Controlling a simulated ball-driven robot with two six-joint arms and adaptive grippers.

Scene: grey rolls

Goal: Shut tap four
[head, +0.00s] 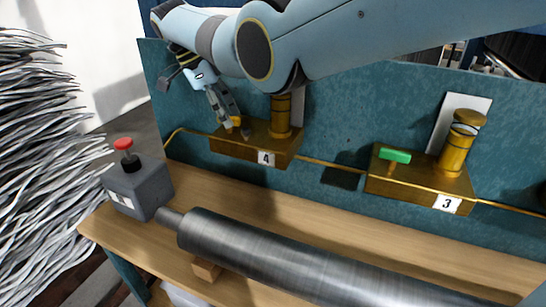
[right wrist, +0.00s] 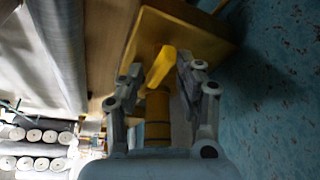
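Tap four is a brass block (head: 235,148) with a white label reading 4, on the teal panel. A brass cylinder (head: 281,118) stands on its right part. Its small yellow handle (head: 236,121) is partly hidden by my right gripper (head: 233,124), which reaches down over it. In the right wrist view the yellow handle (right wrist: 161,67) lies between the fingertips of my right gripper (right wrist: 159,75). The fingers are apart, with a gap on the handle's left; contact on its right is unclear. My left gripper is not in view.
Tap three (head: 420,187) has a green handle (head: 395,155) and stands to the right. A thin brass pipe (head: 330,164) joins the blocks. A grey box with a red button (head: 138,186) and a large metal roll (head: 300,262) are on the wooden bench (head: 230,195) in front.

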